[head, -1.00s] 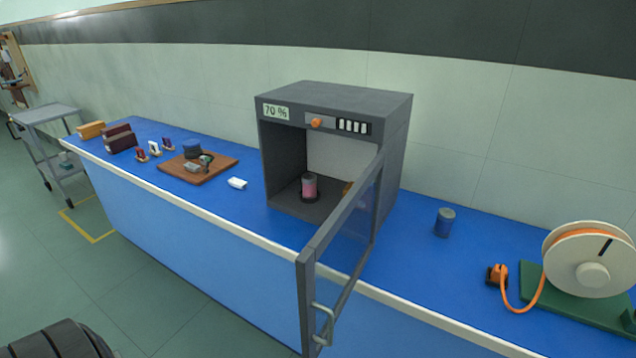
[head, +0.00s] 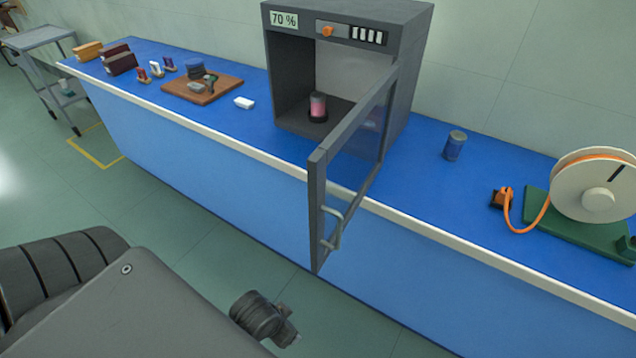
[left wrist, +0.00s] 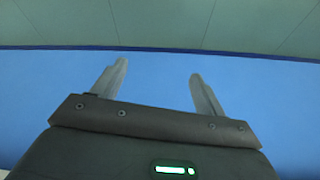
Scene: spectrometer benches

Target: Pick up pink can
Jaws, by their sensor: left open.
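The pink can (head: 318,107) stands upright inside the grey cabinet (head: 415,60), on its floor, with a dark base around its foot. The cabinet's glass door (head: 352,155) is open and swings out past the bench's front edge. My left gripper (head: 290,338) is low in front of the bench, well short of the can and below the bench top. In the left wrist view my left gripper (left wrist: 157,85) has its two fingers wide apart with nothing between them. My right gripper does not show in either view.
The blue bench (head: 230,130) has a pale front edge. The open door with its handle (head: 333,228) juts out at the middle. A blue can (head: 455,145) and a cable reel (head: 598,190) stand to the right. A brown board (head: 203,90) lies to the left.

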